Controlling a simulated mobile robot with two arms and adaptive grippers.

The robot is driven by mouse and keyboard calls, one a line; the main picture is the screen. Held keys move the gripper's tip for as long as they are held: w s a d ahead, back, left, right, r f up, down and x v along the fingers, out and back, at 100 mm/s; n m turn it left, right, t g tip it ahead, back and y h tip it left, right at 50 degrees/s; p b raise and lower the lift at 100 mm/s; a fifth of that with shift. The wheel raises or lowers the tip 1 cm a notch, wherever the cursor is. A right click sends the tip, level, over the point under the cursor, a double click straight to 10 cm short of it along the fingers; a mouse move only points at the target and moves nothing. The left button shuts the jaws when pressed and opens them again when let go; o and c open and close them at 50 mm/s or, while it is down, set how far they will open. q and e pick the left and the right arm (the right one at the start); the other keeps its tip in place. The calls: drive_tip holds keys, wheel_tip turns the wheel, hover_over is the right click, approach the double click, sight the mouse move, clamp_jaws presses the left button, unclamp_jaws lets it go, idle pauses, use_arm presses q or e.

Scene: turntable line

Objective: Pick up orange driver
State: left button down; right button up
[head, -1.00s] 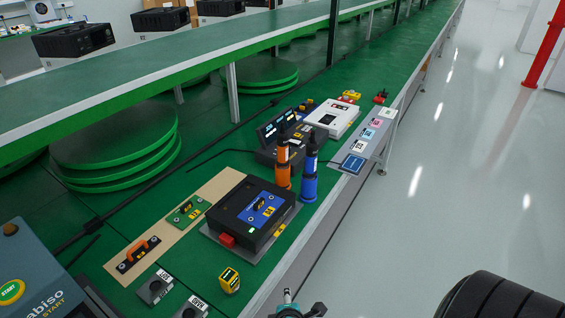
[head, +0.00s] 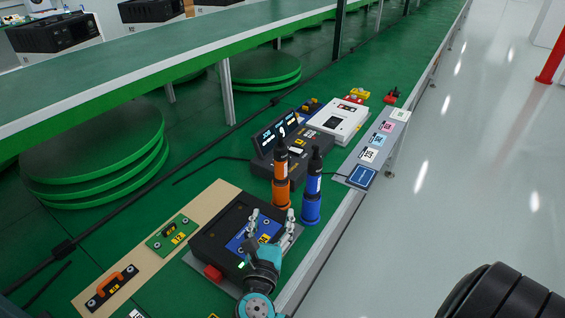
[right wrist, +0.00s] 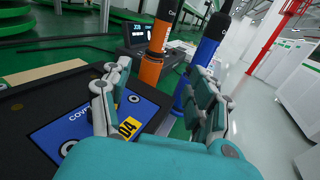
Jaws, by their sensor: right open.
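The orange driver (head: 281,178) stands upright on the green bench, behind the black box with the blue cover plate. It also shows in the right wrist view (right wrist: 156,52), ahead of the fingers and near the middle. The blue driver (head: 312,190) stands upright just to its right, and shows in the right wrist view (right wrist: 202,60) behind the right finger. My right gripper (head: 272,222) is open and empty above the black box (head: 213,230), short of the drivers. Its fingers (right wrist: 162,100) are spread in the right wrist view. My left gripper is not in view.
A dark console with a display (head: 280,135) and a white box (head: 338,122) stand behind the drivers. A label strip (head: 380,142) runs along the bench's right edge. A tan board (head: 150,258) with a green plate lies left. Green disc stacks (head: 95,160) stand farther left.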

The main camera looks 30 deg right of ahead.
drive_tip(key=p, duration=0.1)
approach(280, 174)
drive_tip(key=x, duration=0.4)
drive_tip(key=shift+w+d, duration=0.15)
drive_tip(key=shift+d, duration=0.25)
drive_tip(key=shift+w+d+r, duration=0.1)
drive_tip(key=shift+w+d, duration=0.2)
drive_tip(key=x, duration=0.5)
drive_tip(key=shift+w+a+f, duration=0.1)
drive_tip(key=shift+w+f, duration=0.1)
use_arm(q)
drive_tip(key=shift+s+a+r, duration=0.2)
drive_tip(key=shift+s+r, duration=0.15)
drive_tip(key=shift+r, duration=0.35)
use_arm(e)
drive_tip(key=shift+c, duration=0.2)
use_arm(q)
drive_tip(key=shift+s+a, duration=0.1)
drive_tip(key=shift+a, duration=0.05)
use_arm(e)
clamp_jaws()
